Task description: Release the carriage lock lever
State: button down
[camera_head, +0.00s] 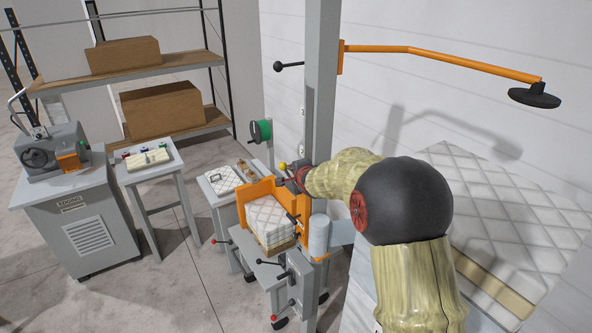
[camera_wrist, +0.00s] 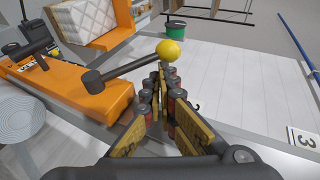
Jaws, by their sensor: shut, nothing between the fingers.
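A lever with a yellow ball knob (camera_wrist: 169,52) and a dark rod (camera_wrist: 125,70) stands out from an orange carriage part (camera_wrist: 65,90) in the wrist view. The yellow knob (camera_head: 283,166) also shows in the head view, beside the grey column. I cannot read a label naming it as the lock lever. My gripper (camera_wrist: 160,80) is shut and empty, its fingertips close to the knob, just below it in the picture. Whether they touch is unclear. In the head view my gripper (camera_head: 292,174) is small and partly hidden among the carriage parts.
A second black handle (camera_wrist: 32,52) is left of the lever. Quilted blocks (camera_head: 268,221) sit in the orange carriage. Red-knobbed levers (camera_head: 214,241) are lower down. The grey column (camera_head: 321,90) rises beside my arm. A quilted mattress (camera_head: 510,215) lies at right.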

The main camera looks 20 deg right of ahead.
dwell(0.7)
jog(key=v, duration=1.1)
jog(key=shift+s, duration=0.4)
jog(key=shift+a+r, duration=0.1)
jog(key=s+f+n+g+b, duration=0.2)
jog(key=s+f+n+g, duration=0.5)
jog(key=s+f, duration=0.5)
jog(key=s+a+f+n+b, duration=0.3)
jog(key=s+a+f+b, duration=0.1)
jog(key=s+b, duration=0.4)
jog(key=s+a+f+n+y+b, duration=0.1)
jog(key=s+a+f+n+b, duration=0.3)
jog(key=s+b, duration=0.4)
jog(key=s+a+f+n+b, duration=0.3)
jog(key=s+f+b, duration=0.3)
jog(key=s, duration=0.7)
jog(key=shift+s+a+f+n+y+b, duration=0.35)
jog(key=shift+a+b, duration=0.2)
jog(key=shift+b, duration=0.55)
